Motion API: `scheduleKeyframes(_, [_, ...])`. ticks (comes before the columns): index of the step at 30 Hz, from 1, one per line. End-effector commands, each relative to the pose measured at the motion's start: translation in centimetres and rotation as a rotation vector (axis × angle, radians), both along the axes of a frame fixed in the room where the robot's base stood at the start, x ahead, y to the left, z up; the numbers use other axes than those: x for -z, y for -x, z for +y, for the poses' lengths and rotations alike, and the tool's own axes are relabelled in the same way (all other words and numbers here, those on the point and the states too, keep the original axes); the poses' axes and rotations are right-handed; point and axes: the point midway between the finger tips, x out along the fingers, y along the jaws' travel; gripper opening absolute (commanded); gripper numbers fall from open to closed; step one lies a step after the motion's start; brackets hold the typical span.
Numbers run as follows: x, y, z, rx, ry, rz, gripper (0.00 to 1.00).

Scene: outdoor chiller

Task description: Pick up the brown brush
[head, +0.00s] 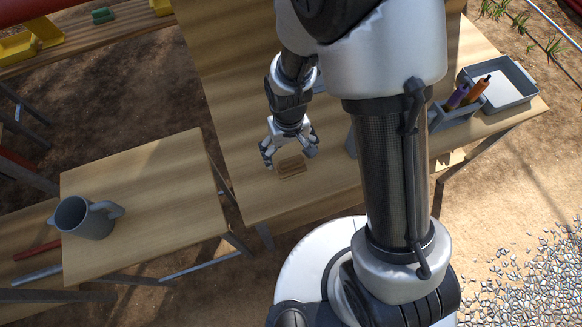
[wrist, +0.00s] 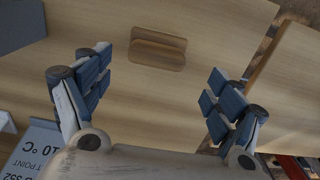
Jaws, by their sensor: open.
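The brown brush (head: 292,166) lies on the wooden table (head: 235,100) near its front edge. It is a small block with a ridge-like handle along the top. In the wrist view the brush (wrist: 158,50) lies beyond my fingertips, between them from left to right. My gripper (head: 290,148) is open and empty, just behind the brush and above the table in the head view. In the wrist view my gripper (wrist: 157,88) has its two fingers spread wide, and neither finger visibly touches the brush.
A grey mug (head: 86,218) stands on a lower side table at left. A grey tray (head: 512,82) and a caddy with purple and orange-brown tools (head: 466,94) stand at right. A sign with lettering (wrist: 35,150) shows at lower left in the wrist view. Table around the brush is clear.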

Motion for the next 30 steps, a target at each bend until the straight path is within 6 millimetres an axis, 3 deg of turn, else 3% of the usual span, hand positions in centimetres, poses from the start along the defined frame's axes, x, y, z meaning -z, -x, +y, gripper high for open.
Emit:
scheduleKeyframes(8, [1.8,0.1,-0.2,0.001,0.000,0.001,0.86])
scheduleKeyframes(16, [5.7,0.2,-0.5,0.000,0.000,0.001,0.86])
scheduleKeyframes(23, [5.8,0.1,-0.5,0.000,0.000,-0.001,0.86])
scheduleKeyframes(30, [5.7,0.2,-0.5,0.000,0.000,-0.001,0.71])
